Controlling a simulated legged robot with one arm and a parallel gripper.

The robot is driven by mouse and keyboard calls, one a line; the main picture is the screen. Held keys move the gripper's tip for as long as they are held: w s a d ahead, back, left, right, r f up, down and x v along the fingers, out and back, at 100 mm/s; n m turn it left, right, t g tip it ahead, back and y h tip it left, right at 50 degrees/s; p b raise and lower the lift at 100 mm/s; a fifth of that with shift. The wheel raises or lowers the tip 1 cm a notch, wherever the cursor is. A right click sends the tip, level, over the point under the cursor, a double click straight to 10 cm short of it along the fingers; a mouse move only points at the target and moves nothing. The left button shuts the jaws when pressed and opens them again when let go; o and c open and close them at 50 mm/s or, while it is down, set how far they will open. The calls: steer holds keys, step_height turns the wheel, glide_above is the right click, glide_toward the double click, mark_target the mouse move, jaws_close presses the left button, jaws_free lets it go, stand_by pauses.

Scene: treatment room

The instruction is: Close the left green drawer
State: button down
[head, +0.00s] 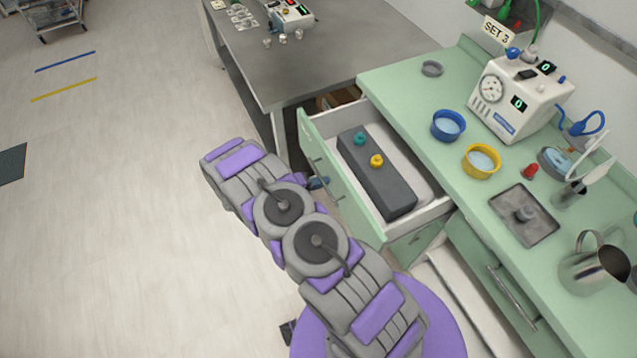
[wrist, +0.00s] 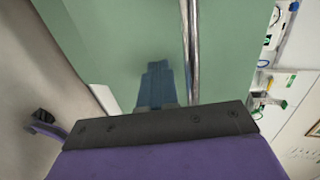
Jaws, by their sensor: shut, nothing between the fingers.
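The left green drawer (head: 335,180) is pulled out of the green cabinet. Its front faces left and its white inside is open to view. A dark grey block (head: 370,175) with a teal and a yellow knob lies in it. My gripper (head: 318,183) is mostly hidden behind my arm, low beside the drawer front. In the wrist view my gripper (wrist: 157,70) is shut and empty, its blue fingers pointing at the green drawer front (wrist: 110,40). The metal handle (wrist: 190,50) runs just right of the fingers. I cannot tell whether the fingertips touch the front.
The green counter (head: 455,190) holds a blue bowl (head: 448,125), a yellow bowl (head: 481,161), a pressure device (head: 520,95) and a metal jug (head: 590,265). A grey table (head: 330,50) stands behind the drawer.

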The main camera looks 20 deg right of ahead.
steer(key=d+p, duration=0.1)
steer(key=d, duration=1.8)
steer(key=w+d+p, duration=0.1)
steer(key=d, duration=0.8)
steer(key=shift+d+p, duration=0.3)
steer(key=shift+p, duration=0.05)
steer(key=shift+d, duration=0.25)
steer(key=shift+d+r, duration=0.1)
steer(key=shift+d+r, duration=0.1)
